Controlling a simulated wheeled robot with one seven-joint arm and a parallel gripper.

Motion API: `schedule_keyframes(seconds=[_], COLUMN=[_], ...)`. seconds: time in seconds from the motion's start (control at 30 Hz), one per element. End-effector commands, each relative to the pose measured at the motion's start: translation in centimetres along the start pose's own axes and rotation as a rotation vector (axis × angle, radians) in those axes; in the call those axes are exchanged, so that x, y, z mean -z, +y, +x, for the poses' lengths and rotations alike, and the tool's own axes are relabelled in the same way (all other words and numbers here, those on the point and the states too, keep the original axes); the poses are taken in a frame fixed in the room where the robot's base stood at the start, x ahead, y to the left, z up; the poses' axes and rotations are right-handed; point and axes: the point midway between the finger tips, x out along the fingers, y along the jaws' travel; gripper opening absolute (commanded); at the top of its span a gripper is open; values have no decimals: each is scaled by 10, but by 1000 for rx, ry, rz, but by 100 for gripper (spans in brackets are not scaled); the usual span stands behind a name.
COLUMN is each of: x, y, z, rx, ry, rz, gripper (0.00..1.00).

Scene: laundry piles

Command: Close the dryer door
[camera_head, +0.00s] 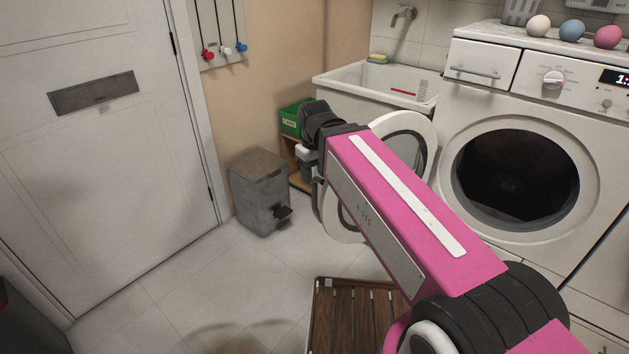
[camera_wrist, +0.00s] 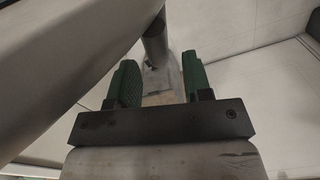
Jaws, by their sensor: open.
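The dryer (camera_head: 480,115) stands at the right with its dark round drum opening (camera_head: 518,178) uncovered. Its round white door (camera_head: 418,128) with a glass middle stands swung open to the left. My pink arm crosses in front of the door and hides much of it. My gripper is at the far end of the arm, beside the door's left side and mostly hidden in the head view. In the wrist view my gripper (camera_wrist: 160,82) shows two green finger pads spread apart. A large pale surface fills the upper left there; I cannot tell if it is the door.
A grey pedal bin (camera_head: 258,195) stands on the floor left of the door. A green box (camera_head: 296,118) and a white sink (camera_head: 375,85) are behind. A slatted wooden piece (camera_head: 345,315) lies low in front.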

Motion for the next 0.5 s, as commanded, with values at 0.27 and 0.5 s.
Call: schedule_keyframes(seconds=[0.27, 0.5], x=[1, 0], y=[0, 0], z=[-36, -59], rx=[0, 0], ry=[2, 1], rz=[0, 0], gripper=[45, 45])
